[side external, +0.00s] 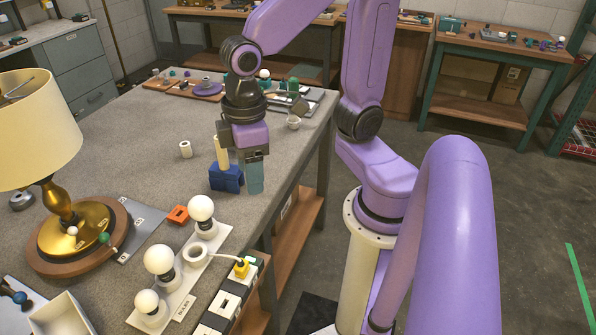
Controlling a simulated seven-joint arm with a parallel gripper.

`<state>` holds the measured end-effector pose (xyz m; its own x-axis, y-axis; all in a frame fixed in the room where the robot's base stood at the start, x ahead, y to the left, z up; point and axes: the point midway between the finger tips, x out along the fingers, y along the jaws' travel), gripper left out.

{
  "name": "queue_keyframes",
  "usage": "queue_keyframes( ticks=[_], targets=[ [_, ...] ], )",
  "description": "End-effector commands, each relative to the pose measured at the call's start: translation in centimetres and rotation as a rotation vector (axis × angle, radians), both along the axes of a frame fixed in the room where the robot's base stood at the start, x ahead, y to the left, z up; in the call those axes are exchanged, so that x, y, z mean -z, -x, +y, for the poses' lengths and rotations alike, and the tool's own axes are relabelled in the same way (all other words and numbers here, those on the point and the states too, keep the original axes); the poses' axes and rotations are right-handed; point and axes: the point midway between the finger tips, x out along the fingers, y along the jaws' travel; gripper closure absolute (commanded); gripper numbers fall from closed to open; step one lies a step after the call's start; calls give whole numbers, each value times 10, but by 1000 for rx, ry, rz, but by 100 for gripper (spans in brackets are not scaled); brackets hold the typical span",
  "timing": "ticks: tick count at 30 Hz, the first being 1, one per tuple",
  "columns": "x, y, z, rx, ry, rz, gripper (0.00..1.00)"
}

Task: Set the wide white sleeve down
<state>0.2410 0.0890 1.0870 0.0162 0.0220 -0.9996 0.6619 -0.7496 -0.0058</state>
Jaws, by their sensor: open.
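A short, wide white sleeve (186,149) stands upright on the grey table, left of my gripper and apart from it. A narrower cream sleeve (222,154) stands upright at a blue block (226,178). My gripper (241,176) is open and points down close beside the blue block and the cream sleeve. Its near finger shows in front, to the right of the block; the other finger is mostly hidden. I cannot tell whether it touches the block. Nothing shows held between the fingers.
A white board (178,305) carries several bulbs and an empty white socket ring (195,252). A brass lamp (62,200) with a cream shade stands at the left. An orange piece (178,215) lies nearby. The table's middle left is clear.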

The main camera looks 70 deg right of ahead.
Motion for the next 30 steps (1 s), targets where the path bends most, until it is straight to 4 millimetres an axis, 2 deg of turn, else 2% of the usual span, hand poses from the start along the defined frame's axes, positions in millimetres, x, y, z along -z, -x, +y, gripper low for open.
queue_keyframes(
  ticks=[1,3,6,9,13,30],
  targets=[
    [2,19,-7,-81,-2,-3,41],
    [6,40,-15,-179,-2,-5,41],
    [11,61,-26,-288,-1,-5,41],
    [14,73,-33,-351,-1,-6,41],
    [16,78,-36,-379,-1,-6,41],
    [16,77,-35,-375,0,-6,41]
  ],
)
